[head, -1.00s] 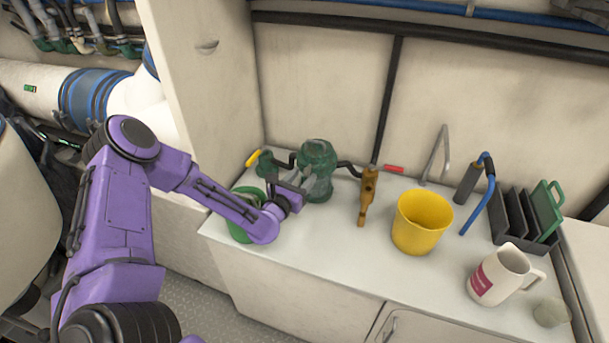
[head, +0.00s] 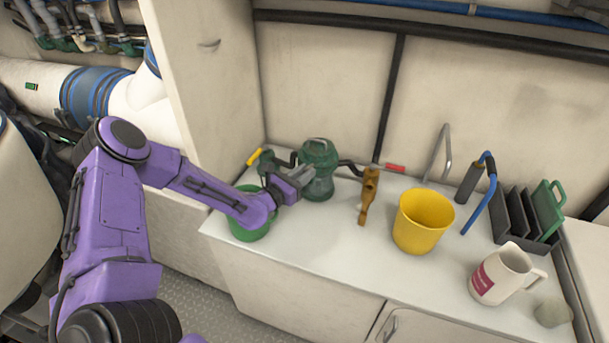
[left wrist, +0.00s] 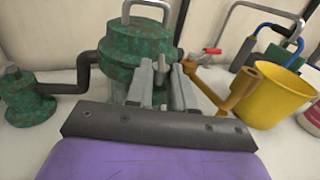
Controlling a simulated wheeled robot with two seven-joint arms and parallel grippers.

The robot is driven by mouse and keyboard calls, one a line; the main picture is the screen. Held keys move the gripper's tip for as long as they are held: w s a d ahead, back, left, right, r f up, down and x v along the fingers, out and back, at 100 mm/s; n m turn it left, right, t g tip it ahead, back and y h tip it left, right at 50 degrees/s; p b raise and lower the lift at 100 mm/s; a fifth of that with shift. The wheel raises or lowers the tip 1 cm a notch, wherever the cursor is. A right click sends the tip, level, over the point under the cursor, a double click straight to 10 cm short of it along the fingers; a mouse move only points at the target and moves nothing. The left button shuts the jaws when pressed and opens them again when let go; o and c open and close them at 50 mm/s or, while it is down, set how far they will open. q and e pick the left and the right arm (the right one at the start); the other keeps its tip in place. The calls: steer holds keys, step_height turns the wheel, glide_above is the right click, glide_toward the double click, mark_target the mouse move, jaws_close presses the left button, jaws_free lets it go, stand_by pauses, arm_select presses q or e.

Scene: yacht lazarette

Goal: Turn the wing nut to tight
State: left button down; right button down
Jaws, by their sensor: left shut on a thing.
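The green strainer body (head: 319,185) stands upright on the white counter, with a grey bail over its top in the left wrist view (left wrist: 124,50). My left gripper (head: 303,176) is in front of the strainer's near side, its fingers pointing at it. In the left wrist view the two grey fingers (left wrist: 162,76) are close together on a small grey part, which looks like the wing nut (left wrist: 161,68). The fingers hide most of it, so its angle and tightness cannot be read. My right gripper is not in view.
A green bucket (head: 250,228) stands below my left wrist. The counter's front middle (head: 315,240) is clear.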

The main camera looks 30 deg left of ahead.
arm_select(q)
steer(key=shift+h, duration=0.3)
steer(key=c, duration=1)
jaws_free()
steer(key=shift+r, duration=0.1)
steer(key=s+d+r+p, duration=0.1)
steer(key=s+d+r, duration=0.1)
steer(key=s+r, duration=0.2)
steer(key=s+d+r+p, duration=0.1)
steer(key=s+d+r, duration=0.2)
steer(key=s+r, duration=0.1)
steer(key=s+d+r+p, duration=0.1)
steer(key=s+d+r, duration=0.1)
steer(key=s+r, duration=0.2)
steer(key=shift+d+r, duration=0.2)
steer(key=shift+r, duration=0.2)
